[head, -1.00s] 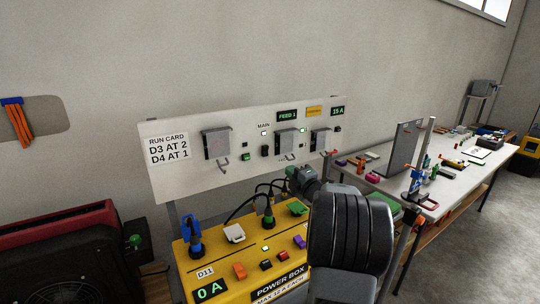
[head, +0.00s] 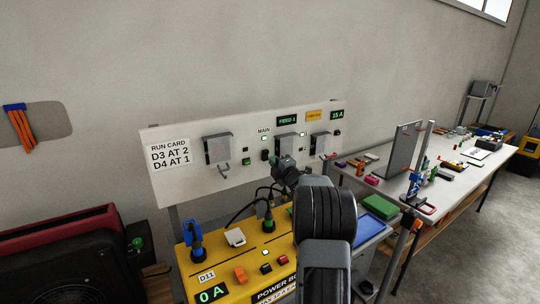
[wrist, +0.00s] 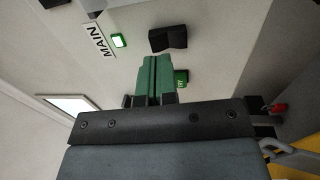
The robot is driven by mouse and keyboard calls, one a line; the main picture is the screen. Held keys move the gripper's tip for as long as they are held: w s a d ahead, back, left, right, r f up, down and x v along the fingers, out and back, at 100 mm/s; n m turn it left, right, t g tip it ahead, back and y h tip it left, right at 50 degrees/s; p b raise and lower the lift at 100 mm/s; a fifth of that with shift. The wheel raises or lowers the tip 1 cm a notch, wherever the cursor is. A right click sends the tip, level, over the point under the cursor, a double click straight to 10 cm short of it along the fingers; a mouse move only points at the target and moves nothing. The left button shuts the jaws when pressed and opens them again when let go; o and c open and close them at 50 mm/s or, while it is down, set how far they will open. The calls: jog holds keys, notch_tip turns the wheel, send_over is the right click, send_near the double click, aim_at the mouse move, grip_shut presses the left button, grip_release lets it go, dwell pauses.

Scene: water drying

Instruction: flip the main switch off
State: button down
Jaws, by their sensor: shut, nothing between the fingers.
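The main switch is a small black rocker (head: 264,154) on the white panel, under the MAIN label (head: 264,131) and a lit green lamp (head: 264,138). In the wrist view the black rocker (wrist: 167,39) shows uncovered, just beyond my fingertips, with the MAIN label (wrist: 98,40) and lit lamp (wrist: 119,40) to its left. My gripper (wrist: 152,72) has green fingers, shut together and empty. In the head view my gripper (head: 282,162) is close to the panel, right of and slightly below the switch. Contact with the panel cannot be told.
A green button (head: 246,161) sits left of the switch; the fingers partly cover a green piece (wrist: 181,77) in the wrist view. Grey covers flank the switch, one left (head: 218,149), one right (head: 286,143). The yellow power box (head: 225,262) with plugs and cables stands below.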

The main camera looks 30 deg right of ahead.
aim_at(267, 152)
jog(key=shift+w+d+r+p, duration=0.15)
jog(key=shift+w+p, duration=0.3)
jog(key=shift+w, duration=1.2)
jog(key=shift+w+r+g+p, duration=0.2)
jog(key=shift+r+g+p, duration=0.15)
jog(key=shift+p, duration=0.2)
jog(key=shift+w+a+r+p, duration=0.1)
jog(key=shift+a+r+p, duration=0.2)
jog(key=shift+p, duration=0.25)
jog(key=shift+d+f+g, duration=0.2)
jog(key=shift+d+g, duration=0.15)
jog(key=shift+a, duration=0.15)
